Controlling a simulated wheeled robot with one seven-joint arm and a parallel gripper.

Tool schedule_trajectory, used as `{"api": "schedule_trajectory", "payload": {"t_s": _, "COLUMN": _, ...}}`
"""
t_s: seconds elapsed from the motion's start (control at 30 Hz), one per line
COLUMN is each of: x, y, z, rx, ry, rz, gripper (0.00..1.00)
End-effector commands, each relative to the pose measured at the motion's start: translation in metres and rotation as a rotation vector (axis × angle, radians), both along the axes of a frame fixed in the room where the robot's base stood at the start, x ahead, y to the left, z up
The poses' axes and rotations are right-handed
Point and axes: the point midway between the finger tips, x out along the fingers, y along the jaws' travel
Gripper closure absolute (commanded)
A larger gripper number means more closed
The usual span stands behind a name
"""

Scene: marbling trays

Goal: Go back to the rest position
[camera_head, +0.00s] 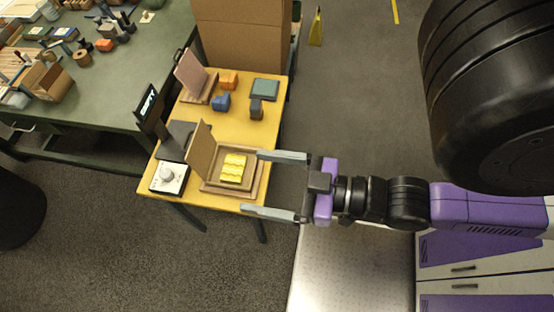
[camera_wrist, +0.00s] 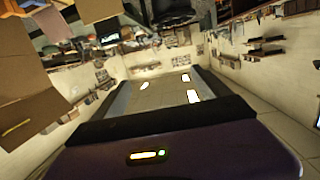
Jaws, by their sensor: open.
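My gripper (camera_head: 277,185) is open and empty, its two pale fingers pointing left at the right edge of the yellow table (camera_head: 232,132) in the head view. Just left of the fingers is a wooden tray (camera_head: 217,186) with a raised lid (camera_head: 201,150). A yellow wavy block (camera_head: 233,168) lies in the tray, apart from the fingers. In the wrist view the fingers (camera_wrist: 160,95) reach forward, spread apart, with nothing between them.
The yellow table also holds a dial device (camera_head: 169,178), a blue block (camera_head: 221,102), an orange block (camera_head: 229,81) and a green-grey box (camera_head: 265,90). A cluttered green bench (camera_head: 95,95) stands at left. Cardboard boxes (camera_head: 240,45) stand behind.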

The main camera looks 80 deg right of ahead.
Motion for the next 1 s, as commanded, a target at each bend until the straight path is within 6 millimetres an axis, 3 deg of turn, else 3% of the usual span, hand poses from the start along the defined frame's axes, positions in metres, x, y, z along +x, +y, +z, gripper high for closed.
{"api": "schedule_trajectory", "payload": {"t_s": 0.1, "x": -0.021, "y": 0.020, "z": -0.011, "rx": -0.001, "ry": 0.086, "rz": 0.020, "gripper": 0.14}}
{"api": "schedule_trajectory", "payload": {"t_s": 0.2, "x": -0.029, "y": 0.027, "z": -0.015, "rx": -0.001, "ry": 0.117, "rz": 0.027, "gripper": 0.14}}
{"api": "schedule_trajectory", "payload": {"t_s": 0.53, "x": -0.029, "y": 0.028, "z": -0.017, "rx": -0.001, "ry": 0.120, "rz": 0.029, "gripper": 0.14}}
{"api": "schedule_trajectory", "payload": {"t_s": 0.83, "x": -0.029, "y": 0.028, "z": -0.057, "rx": -0.001, "ry": 0.119, "rz": 0.029, "gripper": 0.14}}
{"api": "schedule_trajectory", "payload": {"t_s": 0.97, "x": -0.029, "y": 0.028, "z": -0.056, "rx": -0.001, "ry": 0.119, "rz": 0.029, "gripper": 0.14}}
{"api": "schedule_trajectory", "payload": {"t_s": 1.0, "x": -0.029, "y": 0.028, "z": -0.055, "rx": -0.001, "ry": 0.119, "rz": 0.028, "gripper": 0.19}}
